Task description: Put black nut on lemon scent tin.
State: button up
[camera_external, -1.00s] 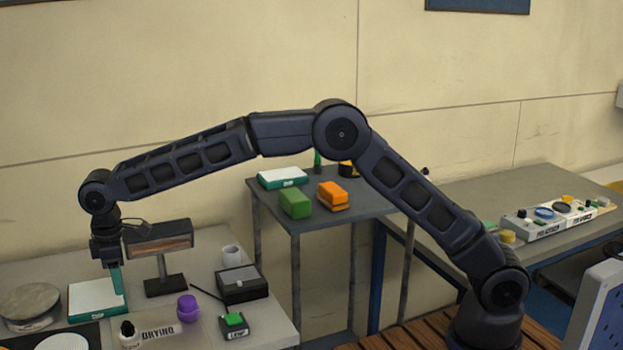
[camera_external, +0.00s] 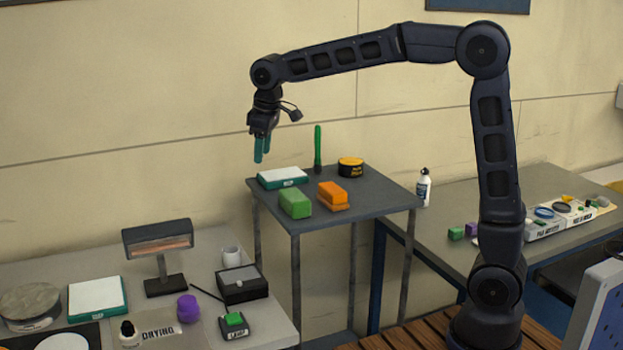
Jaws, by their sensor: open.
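My gripper (camera_external: 262,152) is open and empty, its teal fingers pointing down in the air above and left of the middle table's back left corner. On the right-hand bench, a small dark round piece (camera_external: 562,207) sits in the white labelled tray; it may be the black nut, but it is too small to be sure. A small yellow item, possibly the lemon scent tin, showed on that bench earlier and is now hidden behind my arm.
The middle table (camera_external: 385,197) holds a teal-and-white box (camera_external: 282,178), green and orange blocks, an upright green stick (camera_external: 318,147) and a black-and-yellow tin (camera_external: 351,167). A white bottle (camera_external: 424,188) stands on the right bench. A lamp (camera_external: 158,256) stands on the left table.

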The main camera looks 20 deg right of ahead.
jog(key=s+d+r+m+t, duration=0.1)
jog(key=s+d+m, duration=0.25)
jog(key=d, duration=0.95)
jog(key=s+d+r+m, duration=0.15)
jog(key=s+d, duration=0.25)
jog(key=d, duration=0.9)
jog(key=s+d+f+m+t, duration=0.1)
jog(key=s+d+f, duration=0.3)
jog(key=s+d, duration=0.4)
jog(key=s+d+f+m, duration=0.4)
jog(key=s+d+f, duration=0.1)
jog(key=s+d, duration=0.2)
jog(key=shift+s+d+m+t+h, duration=0.3)
jog(key=shift+s+d+t+h, duration=0.1)
jog(key=shift+d, duration=0.1)
